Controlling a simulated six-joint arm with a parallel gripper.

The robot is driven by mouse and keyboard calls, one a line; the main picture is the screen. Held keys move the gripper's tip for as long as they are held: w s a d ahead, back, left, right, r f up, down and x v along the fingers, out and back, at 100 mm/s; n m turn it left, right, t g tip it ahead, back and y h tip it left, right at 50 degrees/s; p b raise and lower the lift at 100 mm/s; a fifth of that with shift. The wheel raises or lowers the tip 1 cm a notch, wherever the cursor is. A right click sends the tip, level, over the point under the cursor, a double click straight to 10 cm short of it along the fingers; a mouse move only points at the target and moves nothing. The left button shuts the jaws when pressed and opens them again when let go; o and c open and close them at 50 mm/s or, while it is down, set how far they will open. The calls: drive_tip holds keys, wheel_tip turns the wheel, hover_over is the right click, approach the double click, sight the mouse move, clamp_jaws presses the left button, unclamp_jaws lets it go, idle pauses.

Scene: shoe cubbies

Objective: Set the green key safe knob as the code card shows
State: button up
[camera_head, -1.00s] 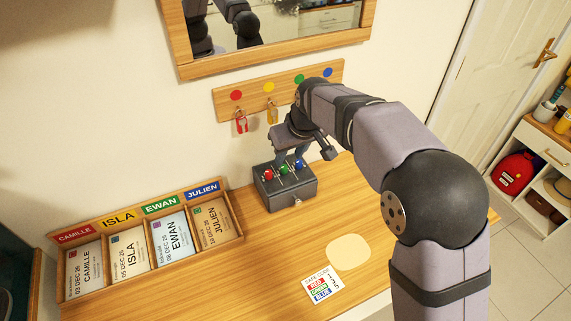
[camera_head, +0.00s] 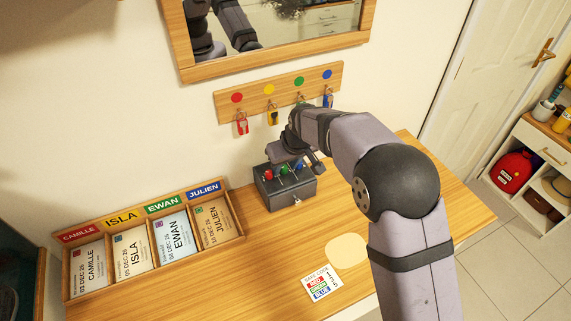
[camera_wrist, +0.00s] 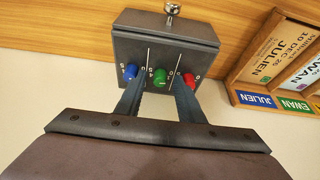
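The grey key safe (camera_head: 285,189) stands on the wooden top with red (camera_wrist: 189,79), green (camera_wrist: 160,76) and blue (camera_wrist: 130,70) knobs in a row. Number marks and white lines flank the knobs; the green knob's exact setting is too small to read. My gripper (camera_wrist: 159,82) is open, its fingers either side of the green knob in the wrist view, with gaps beside it. I cannot tell whether the fingertips reach its depth. The code card (camera_head: 322,284) lies near the front edge with red, green and blue rows; its digits are too small to read surely.
A name-card rack (camera_head: 150,236) stands left of the safe. A key board (camera_head: 285,88) with hanging keys is on the wall behind, under a mirror (camera_head: 275,30). A pale round patch (camera_head: 346,250) lies on the top beside the card.

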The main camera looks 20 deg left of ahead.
clamp_jaws()
drive_tip(key=shift+m, duration=0.5)
drive_tip(key=m, duration=0.1)
drive_tip(key=m+t+h, duration=0.1)
drive_tip(key=shift+s+a+m, duration=0.1)
drive_tip(key=shift+a+m, duration=0.1)
drive_tip(key=shift+m, duration=0.2)
drive_tip(key=m+h+b, duration=0.1)
drive_tip(key=m, duration=0.2)
drive_tip(key=shift+a+f+b, duration=0.1)
drive_tip(key=shift+b, duration=0.2)
drive_tip(key=shift+m+h+b, duration=0.3)
drive_tip(key=shift+m+h, duration=0.3)
drive_tip(key=shift+m, duration=0.7)
unclamp_jaws()
